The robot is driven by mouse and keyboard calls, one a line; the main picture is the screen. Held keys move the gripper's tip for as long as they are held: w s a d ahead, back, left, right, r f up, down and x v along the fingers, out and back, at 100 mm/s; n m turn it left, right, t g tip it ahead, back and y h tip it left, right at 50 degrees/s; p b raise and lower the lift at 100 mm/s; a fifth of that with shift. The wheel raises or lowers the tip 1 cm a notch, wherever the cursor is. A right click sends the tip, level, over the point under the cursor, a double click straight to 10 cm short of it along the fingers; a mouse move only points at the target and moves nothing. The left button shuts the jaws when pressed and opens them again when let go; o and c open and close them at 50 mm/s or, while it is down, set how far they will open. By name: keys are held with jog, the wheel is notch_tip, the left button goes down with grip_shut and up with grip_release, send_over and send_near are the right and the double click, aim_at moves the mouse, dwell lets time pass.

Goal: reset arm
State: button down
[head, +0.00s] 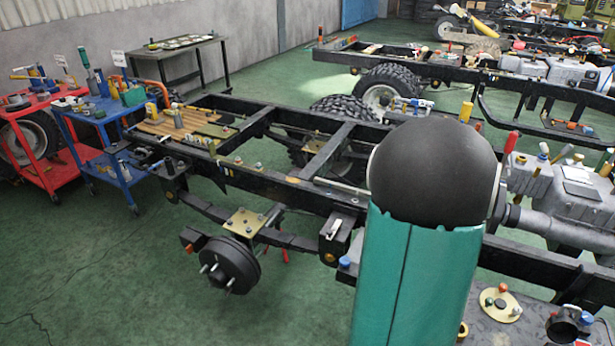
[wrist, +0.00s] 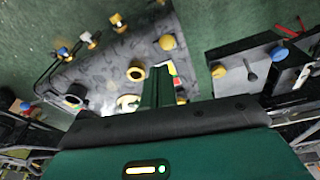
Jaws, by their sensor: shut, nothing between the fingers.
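My gripper (wrist: 159,72) shows in the wrist view as narrow green fingers that reach up from a dark bar and a green housing. The fingers are together and hold nothing. They are over or near a dark grey part with yellow and brass fittings (wrist: 136,71); I cannot tell whether they touch it. In the head view my green arm with its black round joint stands upright in front of the chassis frame (head: 300,190). The gripper itself is not seen there.
A blue cart (head: 105,165) and a red cart (head: 45,185) with tools stand at the left. A dark table (head: 165,50) stands by the wall. A second chassis frame (head: 420,68) lies behind. The green floor (head: 90,270) at front left is mostly clear.

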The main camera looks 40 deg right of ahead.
jog(key=w+a+r+n+t+y, duration=0.1)
jog(key=w+a+r+n+t, duration=0.45)
jog(key=w+a+r, duration=0.9)
jog(key=a+r+n, duration=0.4)
jog(key=a+r, duration=0.2)
jog(key=a, duration=0.5)
jog(key=s+a+r+n+y, duration=0.1)
jog(key=a+r+n, duration=0.4)
jog(key=a, duration=0.6)
jog(key=shift+r, duration=0.55)
jog(key=shift+s+d, duration=0.1)
